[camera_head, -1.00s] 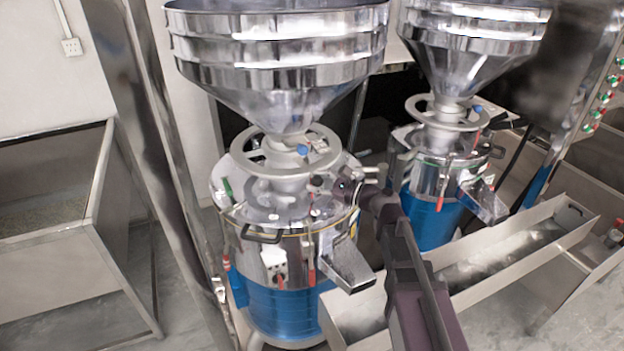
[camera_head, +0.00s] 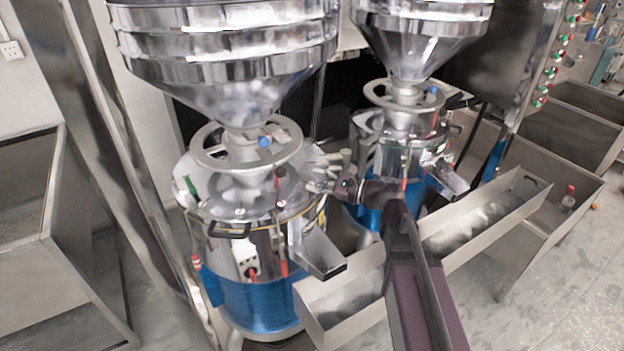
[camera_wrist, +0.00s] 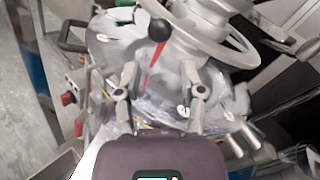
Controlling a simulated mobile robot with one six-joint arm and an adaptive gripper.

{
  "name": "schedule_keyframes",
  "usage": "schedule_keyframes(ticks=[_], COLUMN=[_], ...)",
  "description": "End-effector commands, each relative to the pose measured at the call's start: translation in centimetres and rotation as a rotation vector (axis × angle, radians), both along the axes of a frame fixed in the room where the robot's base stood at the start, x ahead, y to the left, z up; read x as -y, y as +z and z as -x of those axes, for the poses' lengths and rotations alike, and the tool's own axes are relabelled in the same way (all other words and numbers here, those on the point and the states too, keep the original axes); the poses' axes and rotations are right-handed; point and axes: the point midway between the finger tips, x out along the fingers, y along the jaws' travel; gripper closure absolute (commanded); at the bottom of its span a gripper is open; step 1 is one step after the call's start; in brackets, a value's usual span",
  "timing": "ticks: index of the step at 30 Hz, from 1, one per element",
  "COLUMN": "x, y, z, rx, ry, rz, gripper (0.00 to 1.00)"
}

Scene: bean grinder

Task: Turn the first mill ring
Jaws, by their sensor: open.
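The first mill stands at the left in the head view, with a steel hopper above and a blue drum below. Its grey spoked ring (camera_head: 205,152) circles the neck under the hopper. The ring also shows at the top of the wrist view (camera_wrist: 215,50). A black ball knob (camera_wrist: 159,30) on a lever stands near the ring in the wrist view. My gripper (camera_head: 318,172) is at the right side of the mill, apart from the ring. In the wrist view my gripper (camera_wrist: 158,92) is open and empty, its fingers spread below the knob.
The second mill with its own ring (camera_head: 402,97) stands to the right and behind. A long metal trough (camera_head: 480,225) runs in front of the mills. A steel bin (camera_head: 30,240) stands at the left. A grey post (camera_head: 105,130) rises between the bin and the mill.

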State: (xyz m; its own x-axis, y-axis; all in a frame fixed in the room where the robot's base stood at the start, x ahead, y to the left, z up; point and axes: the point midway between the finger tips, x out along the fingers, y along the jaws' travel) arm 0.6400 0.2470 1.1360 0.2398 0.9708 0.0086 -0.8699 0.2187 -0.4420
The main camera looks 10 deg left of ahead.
Motion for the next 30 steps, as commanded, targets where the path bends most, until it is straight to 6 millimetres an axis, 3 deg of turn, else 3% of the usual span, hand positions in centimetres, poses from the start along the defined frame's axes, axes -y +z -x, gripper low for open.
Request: schedule_keyframes(ticks=[6,11,12,20,30], x=[0.0,0.0,0.1,0.9,5.6], y=[0.0,-0.2,-0.3,-3.1,-10.4], z=[0.0,0.1,0.1,1.2,3.7], rx=[0.0,0.007,0.014,0.136,0.426], ry=[0.0,0.002,0.003,0.036,0.209], rz=[0.0,0.012,0.021,0.203,0.682], gripper=[0.49,0.96,1.0,1.0,1.0])
